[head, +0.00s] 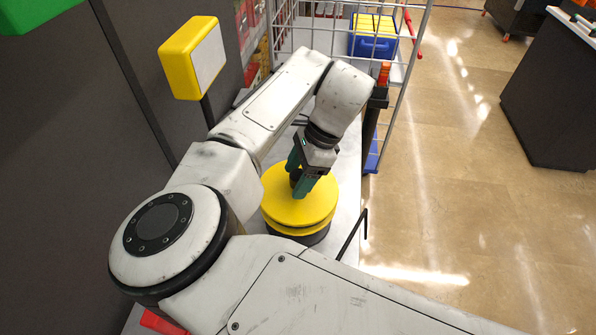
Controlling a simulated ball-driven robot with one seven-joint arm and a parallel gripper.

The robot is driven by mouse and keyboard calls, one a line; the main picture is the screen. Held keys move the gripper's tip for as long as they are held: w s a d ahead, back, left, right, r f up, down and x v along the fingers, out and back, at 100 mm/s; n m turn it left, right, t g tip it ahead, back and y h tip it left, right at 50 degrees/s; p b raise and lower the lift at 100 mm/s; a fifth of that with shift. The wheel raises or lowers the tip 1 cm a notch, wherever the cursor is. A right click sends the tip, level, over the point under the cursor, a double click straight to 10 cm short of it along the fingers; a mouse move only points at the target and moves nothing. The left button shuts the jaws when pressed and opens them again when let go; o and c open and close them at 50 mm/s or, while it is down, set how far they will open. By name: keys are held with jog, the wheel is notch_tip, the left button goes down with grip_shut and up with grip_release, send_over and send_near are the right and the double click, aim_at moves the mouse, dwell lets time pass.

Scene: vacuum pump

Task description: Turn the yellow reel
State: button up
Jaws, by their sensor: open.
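The yellow reel (292,210) is a round disc on a dark base, on the grey surface beside the dark wall. Part of its left edge is hidden behind my arm. My gripper (301,186) points down over the middle of the reel. Its two green fingers are apart, on either side of a dark knob (297,175) at the reel's centre. I cannot tell whether the fingers touch the knob or the disc.
A yellow box with a white label (195,57) stands on a post at the upper left. A wire rack (408,60) stands behind, with a blue and yellow bin (373,45). A thin black rod (352,235) stands right of the reel. Open floor (450,190) lies to the right.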

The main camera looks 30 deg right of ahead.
jog(key=shift+c, duration=0.2)
grip_shut()
dwell(0.5)
